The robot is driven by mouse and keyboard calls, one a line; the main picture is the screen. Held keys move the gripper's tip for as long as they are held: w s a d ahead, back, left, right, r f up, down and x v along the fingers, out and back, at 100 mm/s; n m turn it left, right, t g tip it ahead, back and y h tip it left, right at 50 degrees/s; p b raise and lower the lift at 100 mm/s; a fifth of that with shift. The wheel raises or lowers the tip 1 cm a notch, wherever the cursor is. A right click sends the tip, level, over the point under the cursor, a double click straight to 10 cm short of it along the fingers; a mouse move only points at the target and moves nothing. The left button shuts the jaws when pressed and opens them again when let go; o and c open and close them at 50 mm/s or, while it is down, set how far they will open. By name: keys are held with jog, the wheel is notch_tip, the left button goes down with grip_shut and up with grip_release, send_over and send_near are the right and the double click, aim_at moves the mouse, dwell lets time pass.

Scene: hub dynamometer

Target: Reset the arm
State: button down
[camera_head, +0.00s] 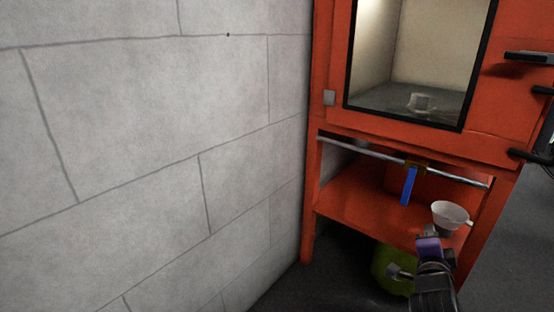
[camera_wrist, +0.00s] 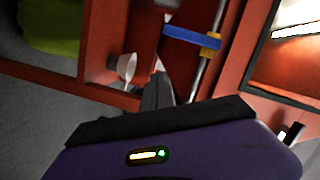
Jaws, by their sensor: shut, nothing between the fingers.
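My gripper (camera_head: 447,232) is at the lower right of the head view, in front of the orange cabinet (camera_head: 340,200) and just below a white funnel-shaped cup (camera_head: 450,214). In the wrist view my gripper's dark fingers (camera_wrist: 158,92) are together, with nothing between them. The white cup also shows in the wrist view (camera_wrist: 126,67), beside the fingers. I cannot tell whether the gripper touches the cup.
A metal bar (camera_head: 370,153) with a blue handle (camera_head: 409,186) crosses the cabinet above its open shelf. A windowed chamber (camera_head: 435,50) is above. A green rounded object (camera_head: 385,262) sits beneath. A grey block wall (camera_head: 150,130) fills the left.

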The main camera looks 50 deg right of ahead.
jog(key=w+a+n+t+y, duration=0.3)
jog(key=w+a+n+t, duration=0.15)
jog(key=a+n, duration=0.6)
jog(key=w+a+n+t+y, duration=0.3)
jog(key=a+n+t, duration=0.3)
jog(key=a+n, duration=0.45)
jog(key=s+a+f+n+y, duration=0.3)
jog(key=s+a+y, duration=0.3)
jog(key=a, duration=0.6)
jog(key=s+a+f+n+y, duration=0.2)
jog(key=s+a+n+y, duration=0.15)
jog(key=s+a, duration=0.65)
notch_tip(320, 180, up, 34)
jog(key=w+a+p, duration=0.2)
jog(key=p, duration=3.2)
jog(key=shift+w+f+g, duration=0.2)
jog(key=shift+g, duration=0.15)
jog(key=shift+a+y, duration=0.1)
jog(key=shift+y, duration=0.15)
